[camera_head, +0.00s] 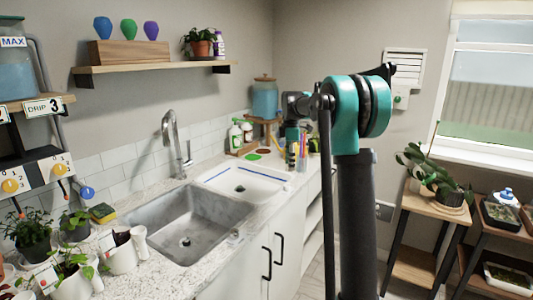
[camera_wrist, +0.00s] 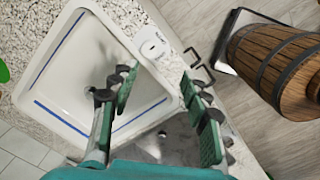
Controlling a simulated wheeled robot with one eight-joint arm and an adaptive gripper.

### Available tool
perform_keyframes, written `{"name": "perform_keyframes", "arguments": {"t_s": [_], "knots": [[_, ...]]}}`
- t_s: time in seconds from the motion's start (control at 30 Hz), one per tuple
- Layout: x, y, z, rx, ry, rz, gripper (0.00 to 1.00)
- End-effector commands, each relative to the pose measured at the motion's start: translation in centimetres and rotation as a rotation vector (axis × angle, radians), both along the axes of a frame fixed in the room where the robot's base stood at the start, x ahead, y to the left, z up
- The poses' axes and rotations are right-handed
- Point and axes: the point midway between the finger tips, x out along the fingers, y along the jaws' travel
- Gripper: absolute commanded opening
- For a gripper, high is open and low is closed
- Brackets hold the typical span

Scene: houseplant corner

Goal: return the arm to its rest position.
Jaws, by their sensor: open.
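My gripper (camera_wrist: 165,100) shows in the wrist view with its two dark green padded fingers spread apart and nothing held between them. It points down over the worktop, above the edge of a white shallow basin with blue lines (camera_wrist: 100,75). In the head view my arm rises at the right of centre and bends at a teal joint. Its far end reaches back over the counter beside the white basin (camera_head: 240,181). The fingertips are hard to make out there, close to a cup of coloured pens (camera_head: 301,158).
The steel sink (camera_head: 186,222) and tall tap (camera_head: 175,140) lie left of the arm. Potted plants (camera_head: 33,232) crowd the front left. A plant stand (camera_head: 432,207) is at right. A wooden barrel (camera_wrist: 275,60) stands at right in the wrist view. Open floor lies between counter and stand.

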Motion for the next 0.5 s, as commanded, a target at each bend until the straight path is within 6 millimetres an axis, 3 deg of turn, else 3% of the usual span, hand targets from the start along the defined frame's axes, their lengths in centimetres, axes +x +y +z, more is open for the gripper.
{"name": "perform_keyframes", "arguments": {"t_s": [0.27,0.5], "knots": [[-9.9,-1.4,-4.1,0.039,-0.094,-0.455,0.47],[-19.9,-2.2,-9.1,0.110,-0.171,-0.865,0.47]]}}
